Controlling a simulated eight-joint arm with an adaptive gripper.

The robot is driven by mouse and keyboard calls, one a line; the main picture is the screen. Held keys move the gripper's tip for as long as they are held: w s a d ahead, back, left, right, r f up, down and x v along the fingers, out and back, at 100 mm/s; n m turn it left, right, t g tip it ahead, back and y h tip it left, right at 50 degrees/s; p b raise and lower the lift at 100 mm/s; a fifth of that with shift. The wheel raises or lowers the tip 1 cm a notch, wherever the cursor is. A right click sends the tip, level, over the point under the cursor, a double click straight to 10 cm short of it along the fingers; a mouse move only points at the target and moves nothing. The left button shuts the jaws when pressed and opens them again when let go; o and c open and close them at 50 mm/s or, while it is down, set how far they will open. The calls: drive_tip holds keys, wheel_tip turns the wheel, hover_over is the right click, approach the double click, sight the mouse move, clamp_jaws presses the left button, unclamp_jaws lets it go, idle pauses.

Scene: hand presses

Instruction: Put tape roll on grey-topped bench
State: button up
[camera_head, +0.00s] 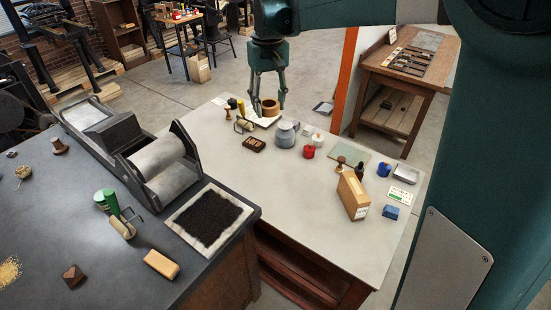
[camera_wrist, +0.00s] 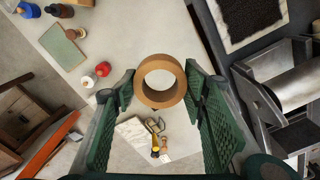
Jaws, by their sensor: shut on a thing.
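A brown tape roll (camera_head: 270,107) is held between the fingertips of my gripper (camera_head: 268,98). In the wrist view the tape roll (camera_wrist: 160,81) sits between both green fingers of my gripper (camera_wrist: 160,85), with its hole facing the camera. The fingers are closed on its outer sides. The light grey-topped bench (camera_head: 340,225) lies in the middle and right of the head view. The roll is over the back left part of this bench in the head view. Its exact height above the top is hard to tell.
A grey jar (camera_head: 285,135), a red pot (camera_head: 308,151), a brayer (camera_head: 244,124) and other small items stand near the roll. A cardboard box (camera_head: 353,196) stands at the bench's right. The bench's front middle is clear. A dark-topped table with a roller press (camera_head: 165,165) adjoins at left.

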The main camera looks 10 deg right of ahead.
drive_tip(key=s+d+m, duration=0.3)
drive_tip(key=d, duration=0.8)
hover_over(297, 190)
wheel_tip(297, 190, down, 29)
drive_tip(key=shift+r+b, duration=0.2)
drive_tip(key=shift+b, duration=0.2)
drive_tip(key=shift+f, duration=0.15)
drive_tip(key=shift+f+b, duration=0.35)
drive_tip(key=shift+f, duration=2.65)
drive_tip(key=shift+f, duration=1.85)
drive_tip(key=shift+f+b, duration=0.15)
drive_tip(key=shift+b, duration=0.25)
